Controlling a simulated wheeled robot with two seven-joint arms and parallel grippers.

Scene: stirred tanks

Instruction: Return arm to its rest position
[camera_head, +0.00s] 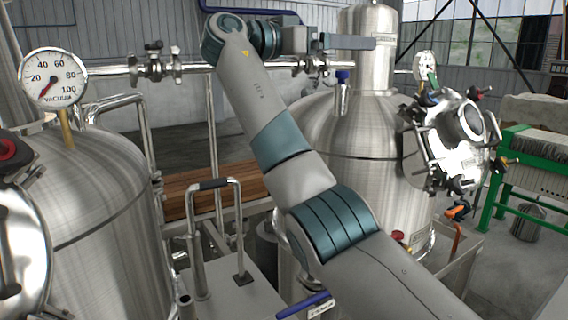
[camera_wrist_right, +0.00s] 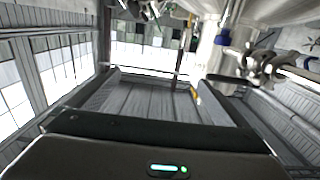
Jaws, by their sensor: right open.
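My right arm (camera_head: 283,150) comes up from the lower right of the head view and bends at the wrist near the top centre. My right gripper (camera_head: 368,43) points right there, in front of the upper neck of the middle steel tank (camera_head: 372,70). In the wrist view the right gripper (camera_wrist_right: 155,75) shows its fingers spread apart with nothing between them. Whether the fingertips touch the tank neck I cannot tell. My left gripper is not in view.
A horizontal pipe with valves (camera_head: 155,68) runs just below my right wrist. A vacuum gauge (camera_head: 52,77) stands on the left tank (camera_head: 95,200). A tank manway (camera_head: 455,140) and a green frame (camera_head: 495,190) are at right. A metal handrail (camera_head: 190,230) stands left of my arm.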

